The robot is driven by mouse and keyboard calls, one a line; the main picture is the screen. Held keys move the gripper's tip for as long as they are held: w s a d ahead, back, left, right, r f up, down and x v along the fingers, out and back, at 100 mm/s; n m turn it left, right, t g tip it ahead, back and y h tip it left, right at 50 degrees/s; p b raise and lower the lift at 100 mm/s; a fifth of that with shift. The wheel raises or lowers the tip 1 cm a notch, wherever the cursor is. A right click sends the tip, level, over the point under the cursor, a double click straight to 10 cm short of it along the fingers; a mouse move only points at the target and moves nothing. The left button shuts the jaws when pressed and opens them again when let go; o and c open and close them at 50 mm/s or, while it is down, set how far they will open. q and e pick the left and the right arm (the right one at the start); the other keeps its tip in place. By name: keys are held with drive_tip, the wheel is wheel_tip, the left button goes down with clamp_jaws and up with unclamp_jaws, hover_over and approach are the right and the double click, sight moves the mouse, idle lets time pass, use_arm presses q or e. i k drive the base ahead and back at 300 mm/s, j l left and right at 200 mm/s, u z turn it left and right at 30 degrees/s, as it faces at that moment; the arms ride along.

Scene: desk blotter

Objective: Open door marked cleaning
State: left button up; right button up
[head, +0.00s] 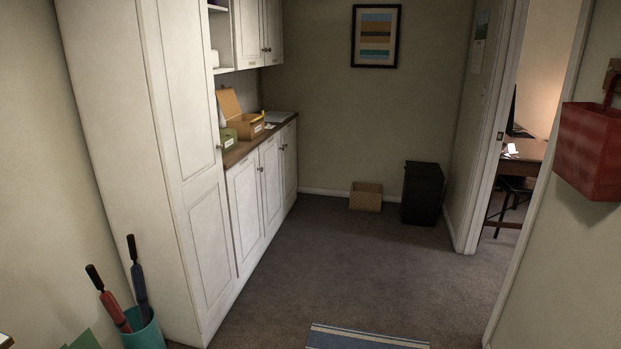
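White panelled cabinet doors line the left side in the head view. A tall cabinet door (190,130) stands nearest, with a small dark knob at its right edge. Lower doors (246,212) sit under a wooden counter (240,152), and upper doors (258,30) hang above it. All these doors look shut. A small label shows on an upper door, but I cannot read it. I cannot tell which door is marked cleaning. Neither of my grippers is in view.
Dark carpet (340,260) is clear ahead, with a blue striped mat (366,338) in front. A teal umbrella bin (142,335) stands at lower left. A doorway opens right, beside a red wall box (592,150).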

sight(242, 180)
drive_tip(key=i, duration=2.15)
drive_tip(key=j+u, duration=0.05)
drive_tip(key=j, duration=0.05)
